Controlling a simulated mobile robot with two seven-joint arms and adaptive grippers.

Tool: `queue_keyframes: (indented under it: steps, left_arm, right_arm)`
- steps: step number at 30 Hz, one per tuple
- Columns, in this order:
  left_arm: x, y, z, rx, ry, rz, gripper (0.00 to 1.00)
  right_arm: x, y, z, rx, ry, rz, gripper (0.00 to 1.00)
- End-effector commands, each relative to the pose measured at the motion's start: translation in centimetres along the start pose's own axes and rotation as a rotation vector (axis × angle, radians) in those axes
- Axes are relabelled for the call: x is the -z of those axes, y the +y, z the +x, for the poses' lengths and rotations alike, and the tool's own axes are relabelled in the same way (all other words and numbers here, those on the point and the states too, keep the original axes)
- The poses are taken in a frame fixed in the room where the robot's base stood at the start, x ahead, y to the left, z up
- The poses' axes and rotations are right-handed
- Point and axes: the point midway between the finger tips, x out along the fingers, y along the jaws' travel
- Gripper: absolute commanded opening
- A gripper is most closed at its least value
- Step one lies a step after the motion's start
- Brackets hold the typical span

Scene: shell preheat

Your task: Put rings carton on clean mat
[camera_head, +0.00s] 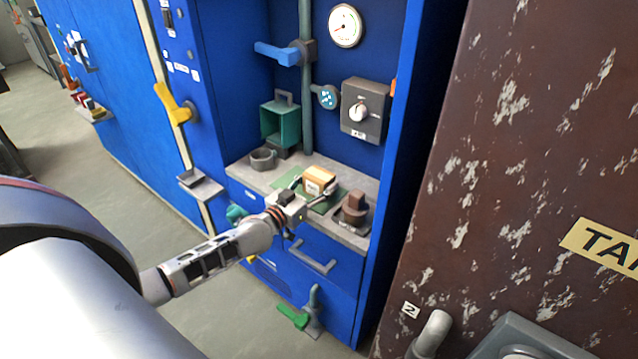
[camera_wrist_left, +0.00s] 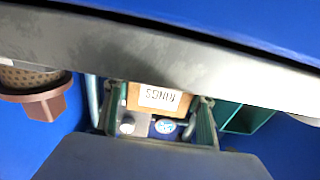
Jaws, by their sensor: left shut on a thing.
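The rings carton (camera_head: 319,178) is a small orange-tan box with a pale top, over the green mat (camera_head: 285,182) on the grey counter. My left gripper (camera_head: 313,185) is shut on the carton, with a finger on each side. In the left wrist view the carton (camera_wrist_left: 150,98) shows its white label, upside down, between the two fingers (camera_wrist_left: 160,115). The carton and gripper hide part of the mat. I cannot tell whether the carton's underside touches it. My right gripper is not in view.
A dark cup (camera_head: 263,158) and a green open box (camera_head: 281,123) stand left of the mat. A brown block on a dark base (camera_head: 354,208) stands close on its right. Blue cabinet walls enclose the counter (camera_head: 250,175). A rusty brown tank (camera_head: 530,150) is at right.

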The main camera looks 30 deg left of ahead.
Motion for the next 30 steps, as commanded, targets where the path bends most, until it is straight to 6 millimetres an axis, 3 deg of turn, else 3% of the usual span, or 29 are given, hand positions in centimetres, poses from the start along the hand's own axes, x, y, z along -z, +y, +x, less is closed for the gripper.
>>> queue_keyframes:
  steps: [4,5,6,19,23,30]
  left_arm:
    - [-0.5,0.0,0.0,0.000,-0.001,0.000,0.33]
    - [-0.5,0.0,0.0,0.000,-0.001,0.000,0.60]
    - [-0.4,0.0,0.0,0.000,-0.001,0.000,0.70]
    - [0.2,0.0,0.0,0.000,0.001,-0.001,0.72]
    - [0.1,0.0,-1.4,0.000,-0.001,-0.001,0.72]
    - [0.1,0.0,-5.6,-0.001,-0.002,0.000,0.72]
  right_arm:
    - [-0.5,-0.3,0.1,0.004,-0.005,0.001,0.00]
    - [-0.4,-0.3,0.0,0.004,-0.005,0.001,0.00]
    - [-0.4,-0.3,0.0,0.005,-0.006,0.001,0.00]
    - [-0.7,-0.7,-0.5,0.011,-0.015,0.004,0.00]
    - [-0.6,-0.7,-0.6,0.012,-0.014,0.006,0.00]
    - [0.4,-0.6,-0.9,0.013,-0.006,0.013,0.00]
